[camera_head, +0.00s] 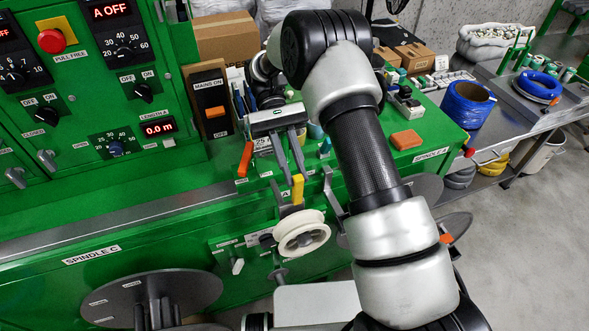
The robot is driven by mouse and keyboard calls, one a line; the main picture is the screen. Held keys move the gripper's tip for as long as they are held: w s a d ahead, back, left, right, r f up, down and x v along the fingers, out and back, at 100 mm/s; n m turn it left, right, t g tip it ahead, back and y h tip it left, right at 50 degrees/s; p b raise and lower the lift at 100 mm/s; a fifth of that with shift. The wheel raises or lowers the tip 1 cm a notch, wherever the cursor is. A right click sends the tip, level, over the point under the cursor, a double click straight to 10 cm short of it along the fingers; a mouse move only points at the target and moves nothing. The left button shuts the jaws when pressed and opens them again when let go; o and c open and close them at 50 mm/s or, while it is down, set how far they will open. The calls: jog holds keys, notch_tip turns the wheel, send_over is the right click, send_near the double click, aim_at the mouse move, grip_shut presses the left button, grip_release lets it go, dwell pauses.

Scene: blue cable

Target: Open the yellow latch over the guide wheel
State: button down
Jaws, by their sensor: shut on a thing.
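The yellow latch (297,190) stands upright above the white guide wheel (301,234), on the front of the green machine. My gripper (294,172) reaches down from above, and its two grey fingers come close together at the latch's top. The fingers are shut on the latch, though the tips are small and the exact contact is hard to see. The wheel is in plain view below the latch, on a grey bracket.
An orange lever (246,159) stands left of my gripper. A dark reel disc (150,298) is at the lower left. A blue cable coil (467,104) and an orange block (406,139) lie to the right. My arm hides part of the machine's right side.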

dwell(0.3)
jog(key=c, duration=1.6)
grip_release()
jog(key=shift+c, duration=0.2)
